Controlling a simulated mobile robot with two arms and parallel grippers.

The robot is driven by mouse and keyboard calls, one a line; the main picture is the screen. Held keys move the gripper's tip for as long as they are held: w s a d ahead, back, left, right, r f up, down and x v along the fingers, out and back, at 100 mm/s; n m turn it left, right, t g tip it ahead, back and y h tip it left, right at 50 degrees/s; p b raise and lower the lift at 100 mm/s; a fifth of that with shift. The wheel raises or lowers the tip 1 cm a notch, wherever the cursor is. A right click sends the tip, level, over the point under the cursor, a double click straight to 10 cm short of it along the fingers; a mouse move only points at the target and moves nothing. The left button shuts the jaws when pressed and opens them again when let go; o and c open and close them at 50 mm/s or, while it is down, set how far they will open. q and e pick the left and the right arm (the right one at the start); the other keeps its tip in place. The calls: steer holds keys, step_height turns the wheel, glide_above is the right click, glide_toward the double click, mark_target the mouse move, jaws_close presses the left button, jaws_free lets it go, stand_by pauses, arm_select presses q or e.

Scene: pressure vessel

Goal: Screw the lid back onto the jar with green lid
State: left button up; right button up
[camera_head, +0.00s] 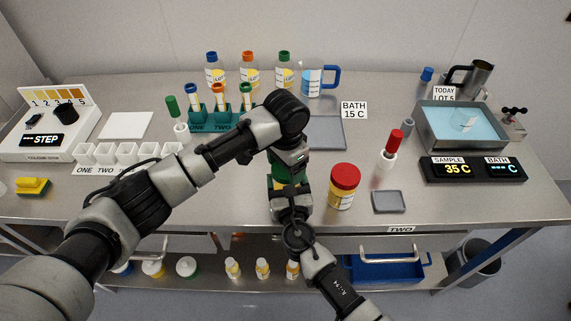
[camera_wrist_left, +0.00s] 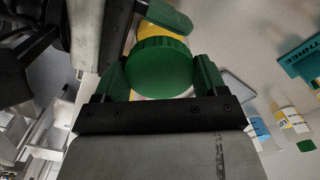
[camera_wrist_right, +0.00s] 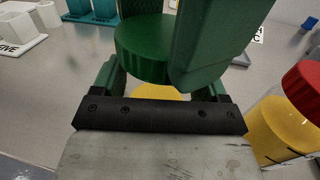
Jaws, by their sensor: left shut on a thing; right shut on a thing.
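The green lid (camera_wrist_left: 160,66) is round with a ribbed rim; it also shows in the right wrist view (camera_wrist_right: 143,47). My left gripper (camera_head: 288,174) is shut on the lid, with a finger on either side of it. The jar with yellow contents (camera_wrist_right: 158,92) is directly below the lid, and my right gripper (camera_head: 290,199) is shut on its body. In the head view my arms hide most of the jar and lid. I cannot tell whether the lid touches the rim or has a small gap.
A red-lidded jar (camera_head: 343,188) stands close to the right of my grippers. A grey tray (camera_head: 389,202) and a red-capped tube (camera_head: 392,148) are farther right. A green rack (camera_head: 216,125) stands behind on the left. The table's front edge is close.

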arm_select(q)
steer(key=shift+f, duration=0.35)
